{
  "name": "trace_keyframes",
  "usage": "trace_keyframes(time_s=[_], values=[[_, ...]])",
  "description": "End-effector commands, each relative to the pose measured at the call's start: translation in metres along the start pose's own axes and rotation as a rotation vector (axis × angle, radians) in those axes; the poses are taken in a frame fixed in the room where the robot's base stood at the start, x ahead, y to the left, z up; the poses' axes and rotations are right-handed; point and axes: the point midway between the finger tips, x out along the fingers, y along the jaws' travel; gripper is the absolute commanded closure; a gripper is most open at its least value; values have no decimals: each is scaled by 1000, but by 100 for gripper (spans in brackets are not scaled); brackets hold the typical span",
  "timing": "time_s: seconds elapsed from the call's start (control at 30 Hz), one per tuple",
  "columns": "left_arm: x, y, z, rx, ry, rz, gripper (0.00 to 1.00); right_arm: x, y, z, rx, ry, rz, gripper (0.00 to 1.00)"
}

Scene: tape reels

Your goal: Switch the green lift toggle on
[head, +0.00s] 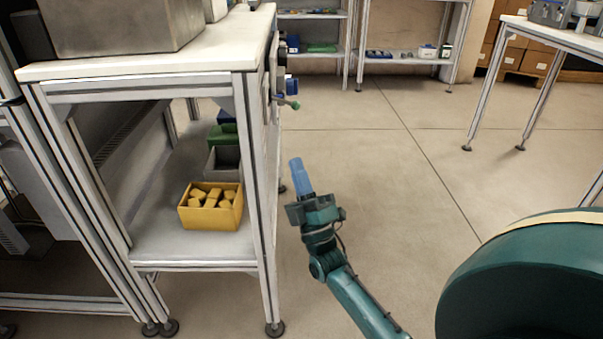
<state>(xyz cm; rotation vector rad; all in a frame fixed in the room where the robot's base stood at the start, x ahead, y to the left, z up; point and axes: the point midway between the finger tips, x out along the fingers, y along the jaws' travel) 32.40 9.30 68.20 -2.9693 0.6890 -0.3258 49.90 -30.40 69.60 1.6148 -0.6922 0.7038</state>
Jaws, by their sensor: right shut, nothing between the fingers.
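The green lift toggle (291,103) is a small green-tipped lever. It sticks out to the right from a panel on the right side of the white workbench (150,62). The panel is seen nearly edge-on, so I cannot tell the toggle's setting. My right gripper (296,163) has blue fingers that point up the picture. It is shut and empty, beside the bench's right side. In the picture it is below the toggle and apart from it. My left gripper is not in view.
Dark and blue fittings (290,83) sit near the toggle. A yellow bin (211,222) of yellow blocks stands on the bench's lower shelf. A large metal box (120,25) is on top. Open floor (400,170) lies right of the bench; another table (560,36) stands far right.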

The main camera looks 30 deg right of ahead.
Motion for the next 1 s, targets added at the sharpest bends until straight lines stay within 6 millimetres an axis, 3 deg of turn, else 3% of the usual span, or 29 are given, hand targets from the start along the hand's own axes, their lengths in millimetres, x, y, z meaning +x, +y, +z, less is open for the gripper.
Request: trace_keyframes(time_s=[0.3, 0.6, 1.0], values=[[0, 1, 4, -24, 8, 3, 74, 68, 1, 0, -1, 2, 6, 100], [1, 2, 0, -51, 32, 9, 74, 90, 0, 26, -2, 2, 0, 100], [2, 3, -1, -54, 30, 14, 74, 93, 0, 28, -1, 1, 0, 100]])
